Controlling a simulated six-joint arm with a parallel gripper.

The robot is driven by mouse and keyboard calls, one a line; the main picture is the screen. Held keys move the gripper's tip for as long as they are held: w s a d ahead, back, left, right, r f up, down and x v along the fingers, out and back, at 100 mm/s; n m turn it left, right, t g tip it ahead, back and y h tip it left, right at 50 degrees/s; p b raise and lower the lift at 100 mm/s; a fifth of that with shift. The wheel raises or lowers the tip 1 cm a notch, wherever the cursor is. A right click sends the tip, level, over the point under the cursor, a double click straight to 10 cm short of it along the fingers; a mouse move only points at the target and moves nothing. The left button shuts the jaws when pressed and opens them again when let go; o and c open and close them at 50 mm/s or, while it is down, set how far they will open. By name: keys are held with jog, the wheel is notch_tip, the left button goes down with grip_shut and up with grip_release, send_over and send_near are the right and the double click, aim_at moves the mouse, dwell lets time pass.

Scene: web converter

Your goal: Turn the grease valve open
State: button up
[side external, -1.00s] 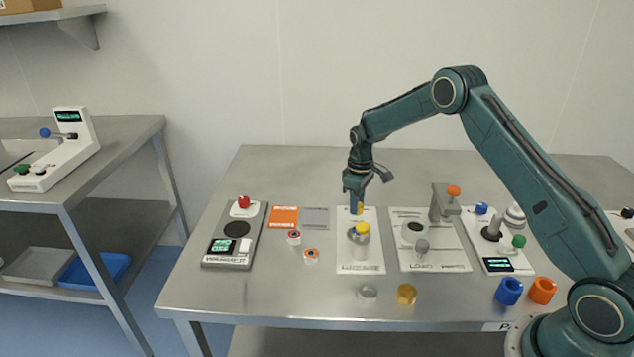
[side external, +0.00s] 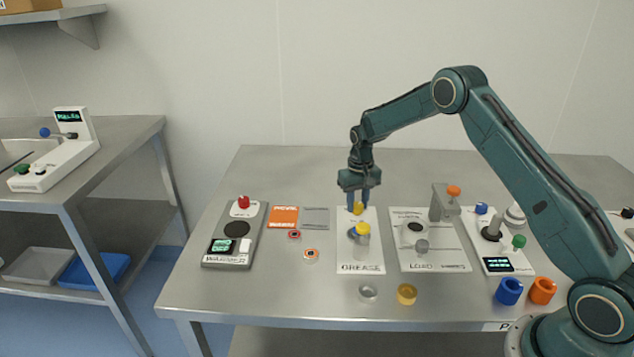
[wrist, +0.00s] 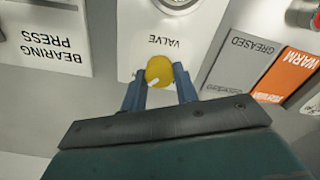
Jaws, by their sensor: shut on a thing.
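The grease valve shows as a round yellow knob (wrist: 160,71) with a small white mark, beside the word VALVE on a white plate in the wrist view. In the side view the yellow knob (side external: 357,208) is at the back end of the white GREASE plate (side external: 346,262). My gripper (side external: 357,206) points down over it, with a blue finger on either side. In the wrist view my gripper (wrist: 159,88) is shut on the knob. A yellow-topped grease dispenser (side external: 362,230) stands in front of it on the same plate.
The LOAD plate with its grey press (side external: 441,203) stands to the right. Orange and grey label cards (side external: 284,217) and a console with a red button (side external: 243,202) lie to the left. Loose rings (side external: 310,254) and cups (side external: 407,294) lie in front. The table behind is clear.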

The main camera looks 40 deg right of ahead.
aim_at(357, 204)
dwell(0.3)
jog(key=o, duration=1)
jog(key=shift+r, duration=0.15)
notch_tip(357, 204, up, 14)
jog(key=shift+f, duration=0.2)
jog(key=shift+r, duration=0.1)
